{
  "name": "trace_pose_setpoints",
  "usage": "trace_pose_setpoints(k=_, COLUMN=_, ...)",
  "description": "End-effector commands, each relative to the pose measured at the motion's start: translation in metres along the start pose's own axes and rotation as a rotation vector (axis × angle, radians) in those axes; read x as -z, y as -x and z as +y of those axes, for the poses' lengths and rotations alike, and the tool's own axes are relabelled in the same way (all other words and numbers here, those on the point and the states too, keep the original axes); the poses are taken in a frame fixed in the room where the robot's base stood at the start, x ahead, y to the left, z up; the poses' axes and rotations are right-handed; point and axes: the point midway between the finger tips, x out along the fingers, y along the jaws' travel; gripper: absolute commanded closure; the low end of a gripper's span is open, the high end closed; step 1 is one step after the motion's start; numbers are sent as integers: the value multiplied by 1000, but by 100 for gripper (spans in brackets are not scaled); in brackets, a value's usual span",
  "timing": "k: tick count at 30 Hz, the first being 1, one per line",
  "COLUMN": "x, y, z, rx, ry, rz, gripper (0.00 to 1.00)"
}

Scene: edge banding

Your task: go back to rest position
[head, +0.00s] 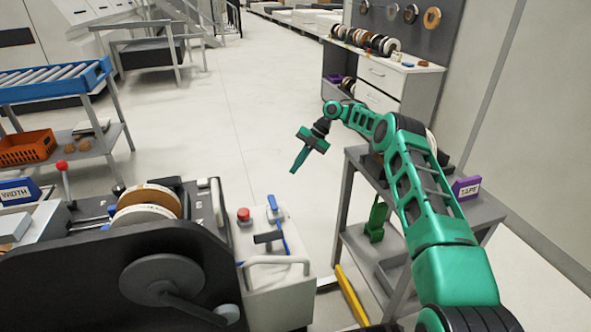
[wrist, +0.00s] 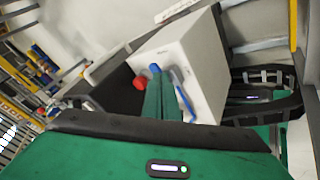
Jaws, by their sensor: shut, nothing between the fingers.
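My gripper (head: 299,160) is on the green arm that reaches in from the right in the head view. It hangs in the open space between the machine and the grey cart, with its fingers pointing down and to the left. The fingers are together and hold nothing. In the wrist view my gripper (wrist: 160,98) shows as shut green fingers over the white machine box (wrist: 205,60). That box carries a red button (wrist: 139,83) and blue parts. I see no contact between the fingers and anything.
The edge banding machine (head: 150,270), with tape rolls (head: 146,203), stands at the front left. Its white box (head: 275,295) has a red button (head: 243,214). A grey cart (head: 345,200) with a purple TAPE bin (head: 466,188) stands under my arm. The floor (head: 230,130) behind is clear.

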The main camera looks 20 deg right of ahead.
Motion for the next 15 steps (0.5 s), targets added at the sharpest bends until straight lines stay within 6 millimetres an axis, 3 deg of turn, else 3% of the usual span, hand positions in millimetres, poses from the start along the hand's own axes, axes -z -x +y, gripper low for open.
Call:
trace_pose_setpoints(k=8, x=5, y=6, z=3, rx=10, ry=-32, rz=-6, gripper=100)
trace_pose_setpoints(k=15, x=37, y=35, z=14, rx=63, ry=-237, rz=-48, gripper=100)
